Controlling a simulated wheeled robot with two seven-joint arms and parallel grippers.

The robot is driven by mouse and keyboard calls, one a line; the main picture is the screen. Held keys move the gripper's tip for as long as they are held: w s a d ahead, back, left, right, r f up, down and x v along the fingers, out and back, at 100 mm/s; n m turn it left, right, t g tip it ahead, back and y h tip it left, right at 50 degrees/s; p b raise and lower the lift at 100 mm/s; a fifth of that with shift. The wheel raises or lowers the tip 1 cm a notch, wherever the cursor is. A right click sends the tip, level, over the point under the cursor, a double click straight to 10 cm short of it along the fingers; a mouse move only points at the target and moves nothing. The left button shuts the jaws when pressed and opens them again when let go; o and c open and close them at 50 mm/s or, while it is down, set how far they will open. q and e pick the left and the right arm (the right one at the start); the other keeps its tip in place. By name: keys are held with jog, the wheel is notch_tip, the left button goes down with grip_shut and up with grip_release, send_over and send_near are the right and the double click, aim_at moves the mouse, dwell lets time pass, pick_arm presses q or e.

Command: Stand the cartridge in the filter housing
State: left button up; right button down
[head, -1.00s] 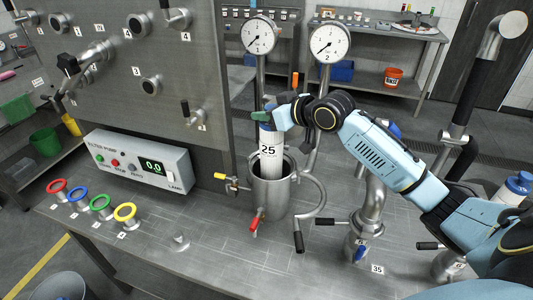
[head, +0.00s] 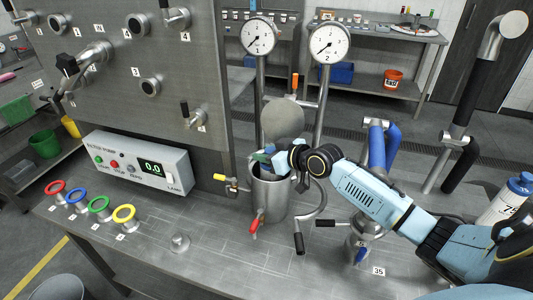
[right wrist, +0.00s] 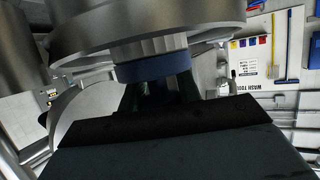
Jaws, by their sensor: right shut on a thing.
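The filter housing (head: 268,200) is an open steel cylinder on the bench, with a red-handled valve at its front. My right gripper (head: 268,157) is at the housing's mouth and is shut on the cartridge. The white cartridge with its blue end is almost wholly hidden inside the housing and behind the gripper. In the right wrist view a blue band of the cartridge (right wrist: 152,68) shows between the fingers, close to a large steel round part. I cannot tell whether the cartridge touches the housing's bottom. My left gripper is not in view.
A round grey disc (head: 283,118) stands just behind the housing. Two gauges (head: 259,36) rise behind it. A control box (head: 137,163) and several coloured rings (head: 100,205) are at left. A white bottle (head: 506,198) stands at right.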

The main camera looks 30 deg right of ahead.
jog(key=shift+f, duration=0.1)
jog(key=c, duration=1)
grip_release()
jog(key=v, duration=1.2)
jog(key=shift+p, duration=0.3)
